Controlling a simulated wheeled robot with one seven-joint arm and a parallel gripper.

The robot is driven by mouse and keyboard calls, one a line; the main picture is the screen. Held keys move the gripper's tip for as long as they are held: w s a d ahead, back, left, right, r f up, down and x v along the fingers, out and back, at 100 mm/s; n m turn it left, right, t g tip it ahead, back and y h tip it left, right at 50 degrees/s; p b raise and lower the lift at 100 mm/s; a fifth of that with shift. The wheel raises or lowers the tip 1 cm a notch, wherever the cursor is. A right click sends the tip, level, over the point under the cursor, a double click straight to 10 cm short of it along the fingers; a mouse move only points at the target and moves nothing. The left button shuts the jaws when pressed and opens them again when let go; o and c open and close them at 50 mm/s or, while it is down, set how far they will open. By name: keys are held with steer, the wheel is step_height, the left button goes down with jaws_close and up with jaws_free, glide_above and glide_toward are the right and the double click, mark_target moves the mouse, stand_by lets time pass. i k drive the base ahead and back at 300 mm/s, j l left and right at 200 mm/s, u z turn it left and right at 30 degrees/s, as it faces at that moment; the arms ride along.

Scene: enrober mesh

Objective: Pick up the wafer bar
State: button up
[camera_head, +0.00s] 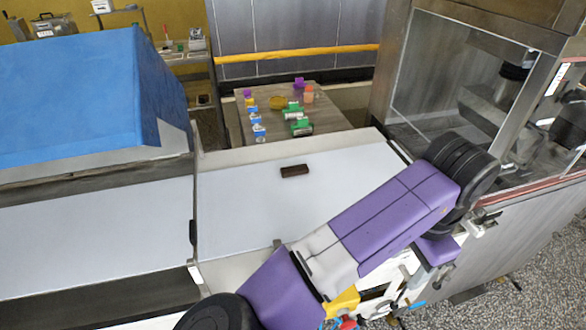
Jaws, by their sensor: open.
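The wafer bar (294,171) is a small dark brown block. It lies flat on the right-hand section of the white belt (235,215), near its far edge, with clear belt around it. My purple and grey arm crosses the lower right of the view, in front of the belt. I cannot make out my gripper's fingers in this view. Nothing is seen touching the bar.
A blue-covered hood (85,95) stands over the belt at the left. A glass-sided machine (470,85) stands at the right. Behind the belt, a table (335,122) holds several small coloured items. The belt around the bar is free.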

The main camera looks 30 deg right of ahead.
mark_target(293, 170)
steer(key=i, duration=1.45)
